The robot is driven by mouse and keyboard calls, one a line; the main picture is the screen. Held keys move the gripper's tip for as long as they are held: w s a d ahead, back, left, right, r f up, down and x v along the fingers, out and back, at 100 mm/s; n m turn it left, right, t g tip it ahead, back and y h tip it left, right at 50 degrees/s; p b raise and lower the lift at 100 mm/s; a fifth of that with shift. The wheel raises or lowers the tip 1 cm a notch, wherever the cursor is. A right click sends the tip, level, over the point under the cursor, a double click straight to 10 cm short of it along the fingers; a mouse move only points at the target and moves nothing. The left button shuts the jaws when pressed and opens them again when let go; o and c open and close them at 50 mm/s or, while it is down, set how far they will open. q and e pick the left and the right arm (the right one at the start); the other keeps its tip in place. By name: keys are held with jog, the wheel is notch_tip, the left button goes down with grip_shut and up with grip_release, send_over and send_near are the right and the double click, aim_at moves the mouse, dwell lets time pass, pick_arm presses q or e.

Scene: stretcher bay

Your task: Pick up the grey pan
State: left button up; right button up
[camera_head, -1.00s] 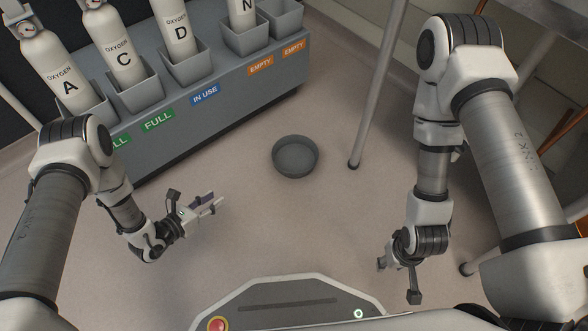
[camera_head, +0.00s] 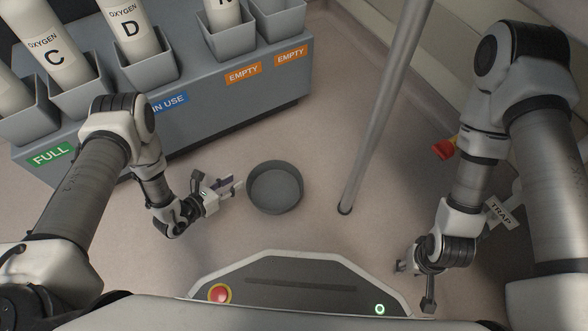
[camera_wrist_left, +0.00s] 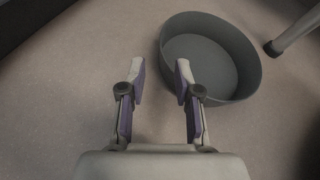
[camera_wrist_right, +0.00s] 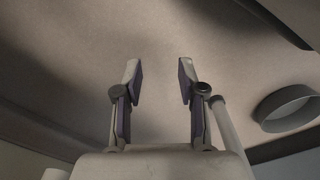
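The grey pan (camera_head: 275,188) is round, open-topped and empty, and sits upright on the floor in the middle of the head view. It also shows at the upper right of the left wrist view (camera_wrist_left: 210,57) and at the right edge of the right wrist view (camera_wrist_right: 288,107). My left gripper (camera_head: 234,184) is open and empty, just left of the pan; its fingers (camera_wrist_left: 160,75) are spread, with the pan beyond the right finger. My right gripper (camera_head: 402,266) is right of and nearer than the pan. Its fingers (camera_wrist_right: 160,75) are spread and empty.
A grey rack (camera_head: 200,135) with oxygen cylinders stands behind the pan on the left. A metal pole (camera_head: 385,110) meets the floor right of the pan. A TRAP tag (camera_head: 500,213) and a red object (camera_head: 443,150) lie by my right arm.

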aim_at(252, 172)
pick_arm(q)
jog(key=b+x, duration=0.4)
jog(key=x, duration=0.1)
jog(key=b+x, duration=0.2)
jog(key=x, duration=0.1)
jog(key=shift+d+f, duration=0.2)
jog(key=shift+f, duration=0.15)
pick_arm(e)
jog(key=shift+t, duration=0.3)
jog(key=f, duration=0.2)
jog(key=w+f, duration=0.1)
jog(key=f, duration=0.1)
jog(key=w+f, duration=0.1)
jog(key=f, duration=0.1)
jog(key=shift+w+d+f, duration=0.25)
jog(key=shift+f, duration=0.15)
pick_arm(q)
jog(key=shift+r, duration=0.25)
pick_arm(e)
jog(key=shift+r, duration=0.2)
pick_arm(q)
grip_shut()
